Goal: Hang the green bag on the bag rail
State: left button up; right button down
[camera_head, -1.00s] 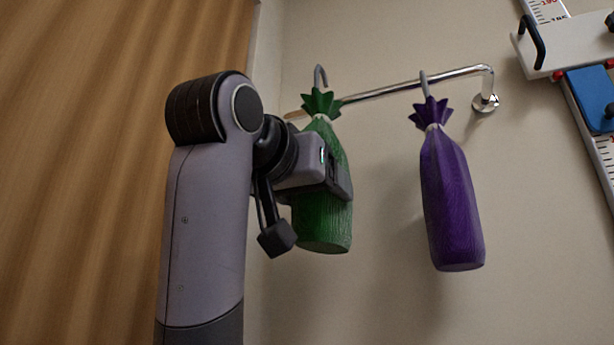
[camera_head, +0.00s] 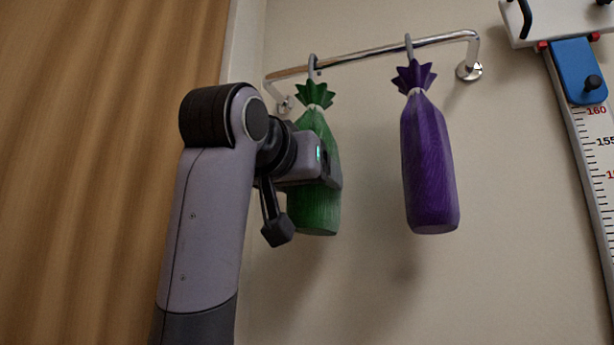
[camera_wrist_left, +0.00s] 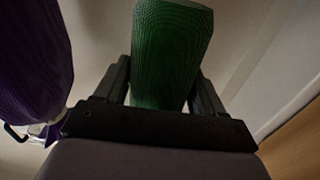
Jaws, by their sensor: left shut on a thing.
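The green bag (camera_head: 316,212) hangs upright at the left part of the chrome bag rail (camera_head: 364,55). Its hook (camera_head: 312,66) is at the rail bar and appears to be over it; whether it bears on the bar I cannot tell. My left gripper (camera_head: 332,170) is shut on the green bag's body, from the left. In the left wrist view the green bag (camera_wrist_left: 168,55) stands between the two fingers. My right gripper is not in view.
A purple bag (camera_head: 428,170) hangs on the same rail, right of the green one, with a gap between. A wooden panel or curtain (camera_head: 90,150) is at the left. A height scale (camera_head: 597,150) with a blue slider (camera_head: 577,70) is on the right.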

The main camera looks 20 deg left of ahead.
pick_arm(q)
jog(key=shift+f, duration=0.1)
jog(key=o, duration=1.2)
jog(key=s+b, duration=0.2)
jog(key=s, duration=0.5)
jog(key=shift+s+a, duration=0.1)
jog(key=shift+a, duration=0.1)
